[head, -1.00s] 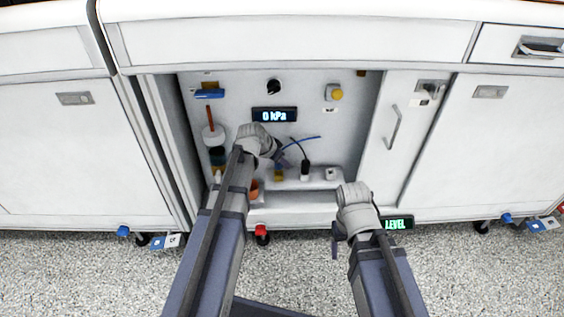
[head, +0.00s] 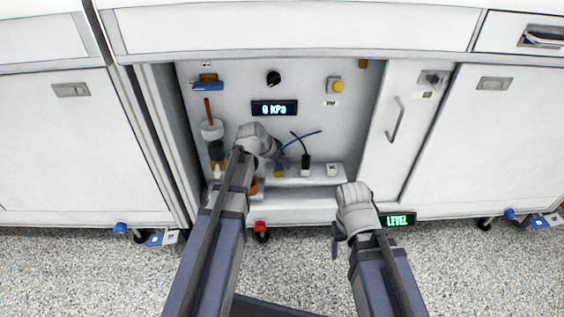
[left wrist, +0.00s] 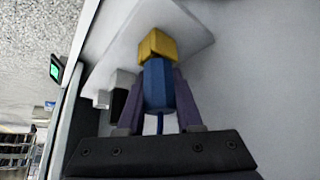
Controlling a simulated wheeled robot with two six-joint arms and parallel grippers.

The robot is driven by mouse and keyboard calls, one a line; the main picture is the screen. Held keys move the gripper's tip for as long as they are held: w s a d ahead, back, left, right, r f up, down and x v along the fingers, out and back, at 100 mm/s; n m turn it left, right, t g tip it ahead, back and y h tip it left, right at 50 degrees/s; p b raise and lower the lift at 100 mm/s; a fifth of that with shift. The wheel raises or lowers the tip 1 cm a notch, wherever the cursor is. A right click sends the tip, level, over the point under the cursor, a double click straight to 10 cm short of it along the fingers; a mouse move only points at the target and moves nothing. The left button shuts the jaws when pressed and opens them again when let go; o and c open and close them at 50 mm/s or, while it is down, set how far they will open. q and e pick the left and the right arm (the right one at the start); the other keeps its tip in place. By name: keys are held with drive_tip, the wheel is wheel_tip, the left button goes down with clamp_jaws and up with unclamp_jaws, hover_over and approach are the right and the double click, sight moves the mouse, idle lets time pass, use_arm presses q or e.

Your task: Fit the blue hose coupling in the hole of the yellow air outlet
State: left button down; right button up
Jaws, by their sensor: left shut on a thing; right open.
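The yellow air outlet (left wrist: 157,46) is a small block on a white ledge in the left wrist view. In the head view the outlet (head: 279,172) sits low in the open bay. The blue hose coupling (left wrist: 158,86) is between the fingers of my left gripper (left wrist: 157,108), which is shut on it. The coupling's far end meets the outlet's near face in the picture; the hole is hidden, so I cannot tell how deep it sits. The blue hose (head: 304,136) shows behind my left gripper (head: 281,157). My right gripper (head: 336,243) is open and empty, low in front of the cabinet.
A black plug with a cable (head: 305,166) and a white block (head: 332,170) stand right of the outlet on the ledge. A display (head: 274,110) reads 0 kPa above. Brushes hang at the bay's left, and an orange pot (head: 255,187) is partly hidden by my left arm.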

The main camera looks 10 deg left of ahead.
use_arm(q)
drive_tip(key=shift+f, duration=0.2)
drive_tip(key=c, duration=0.5)
unclamp_jaws()
drive_tip(key=shift+r, duration=0.1)
drive_tip(key=p+v, duration=0.6)
drive_tip(key=v, duration=0.2)
drive_tip(key=shift+p, duration=0.3)
